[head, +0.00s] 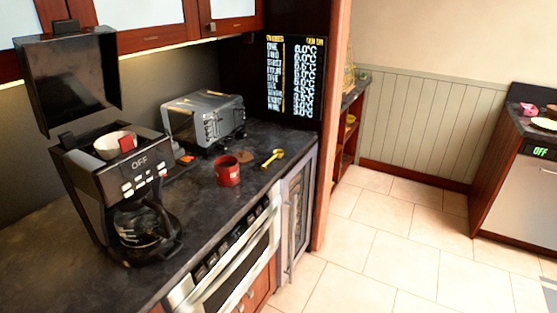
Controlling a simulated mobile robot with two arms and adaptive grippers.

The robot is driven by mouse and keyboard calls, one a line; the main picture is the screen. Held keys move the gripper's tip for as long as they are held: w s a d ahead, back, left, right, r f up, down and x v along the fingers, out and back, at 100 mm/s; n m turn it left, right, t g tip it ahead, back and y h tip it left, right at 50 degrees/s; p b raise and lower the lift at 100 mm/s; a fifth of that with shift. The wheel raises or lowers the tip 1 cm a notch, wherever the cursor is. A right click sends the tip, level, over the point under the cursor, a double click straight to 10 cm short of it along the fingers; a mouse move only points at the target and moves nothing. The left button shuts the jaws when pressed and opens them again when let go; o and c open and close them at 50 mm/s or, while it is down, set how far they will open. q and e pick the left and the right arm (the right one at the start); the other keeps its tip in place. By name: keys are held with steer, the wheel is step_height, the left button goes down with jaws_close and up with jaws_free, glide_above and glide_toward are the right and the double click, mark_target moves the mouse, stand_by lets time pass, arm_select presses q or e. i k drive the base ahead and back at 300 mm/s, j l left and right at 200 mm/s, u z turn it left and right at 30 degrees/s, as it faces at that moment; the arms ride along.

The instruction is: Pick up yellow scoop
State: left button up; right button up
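A small yellow scoop (272,158) lies on the dark countertop (205,215), near its right end. A red mug (228,171) stands just to its left, apart from it. A flat brown round thing (244,156) lies between the mug and the scoop, towards the back. Neither of my grippers shows in the head view, so I cannot see their state.
A black coffee maker (125,190) with its lid raised stands at the left of the counter. A silver toaster (205,121) stands at the back. Below the counter are a microwave drawer (225,270) and a glass-front cooler (296,212). The tiled floor (365,245) to the right is clear.

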mark_target(277, 153)
steer(key=i+l, duration=0.25)
steer(key=i, duration=0.2)
steer(key=i+l, duration=0.25)
steer(key=i, duration=0.2)
steer(key=i+u, duration=0.1)
steer(key=u, duration=0.3)
steer(key=i+l+u, duration=0.1)
steer(key=u, duration=0.3)
steer(key=l+u, duration=0.15)
steer(key=u, duration=0.25)
